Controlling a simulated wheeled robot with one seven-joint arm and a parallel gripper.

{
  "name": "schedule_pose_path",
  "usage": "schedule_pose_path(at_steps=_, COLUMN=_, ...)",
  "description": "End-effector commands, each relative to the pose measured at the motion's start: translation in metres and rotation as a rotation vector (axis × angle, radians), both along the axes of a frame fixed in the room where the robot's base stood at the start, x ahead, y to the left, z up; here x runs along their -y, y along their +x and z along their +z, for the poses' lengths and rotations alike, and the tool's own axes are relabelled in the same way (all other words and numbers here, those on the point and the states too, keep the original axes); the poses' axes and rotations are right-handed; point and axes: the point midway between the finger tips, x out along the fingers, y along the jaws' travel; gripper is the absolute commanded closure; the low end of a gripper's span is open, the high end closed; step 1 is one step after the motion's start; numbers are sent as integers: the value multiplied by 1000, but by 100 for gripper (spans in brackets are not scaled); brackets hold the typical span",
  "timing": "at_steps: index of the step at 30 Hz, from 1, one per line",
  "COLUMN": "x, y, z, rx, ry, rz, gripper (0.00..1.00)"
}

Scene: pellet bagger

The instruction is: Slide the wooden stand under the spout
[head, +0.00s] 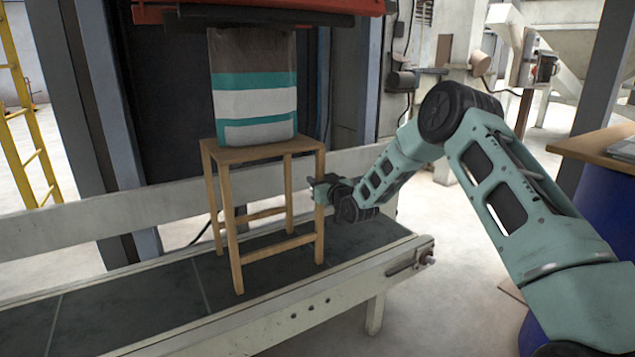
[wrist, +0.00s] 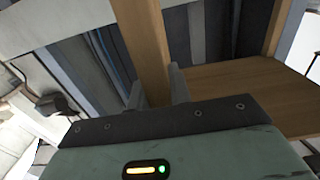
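The wooden stand (head: 262,152) is a tall four-legged stool, upright on the dark conveyor belt. A bag with white and teal bands (head: 254,90) stands on its top, directly below the red and dark machine head (head: 262,14). The spout itself cannot be made out; the bag's upper end meets the head's dark underside. My gripper (head: 318,188) is at the stand's right front leg, below the top. In the wrist view my gripper's fingers (wrist: 157,90) lie close on both sides of that leg (wrist: 146,40). The stand's top (wrist: 235,88) shows to the right there.
The conveyor belt (head: 120,308) has a pale side rail (head: 300,312) in front and a pale guard (head: 100,222) behind. Bare belt lies left of the stand. A yellow ladder (head: 30,125) is at far left; a blue drum (head: 590,215) with a wooden top is at right.

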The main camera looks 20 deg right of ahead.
Motion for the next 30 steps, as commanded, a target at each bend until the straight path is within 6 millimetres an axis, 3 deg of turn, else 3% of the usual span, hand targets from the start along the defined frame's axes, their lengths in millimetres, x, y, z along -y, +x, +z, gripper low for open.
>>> schedule_pose_path(at_steps=1, x=5, y=0, z=0, rx=0, ry=-5, rz=-8, gripper=72)
schedule_pose_path(at_steps=3, x=5, y=0, z=0, rx=-1, ry=-4, rz=-8, gripper=55)
schedule_pose_path(at_steps=11, x=2, y=0, z=0, rx=0, ry=-2, rz=-3, gripper=55)
schedule_pose_path(at_steps=16, x=3, y=-10, z=0, rx=-2, ry=-1, rz=-2, gripper=55)
schedule_pose_path(at_steps=20, x=5, y=-32, z=1, rx=-3, ry=-1, rz=-3, gripper=55)
schedule_pose_path(at_steps=30, x=14, y=-112, z=1, rx=-4, ry=-1, rz=-4, gripper=55)
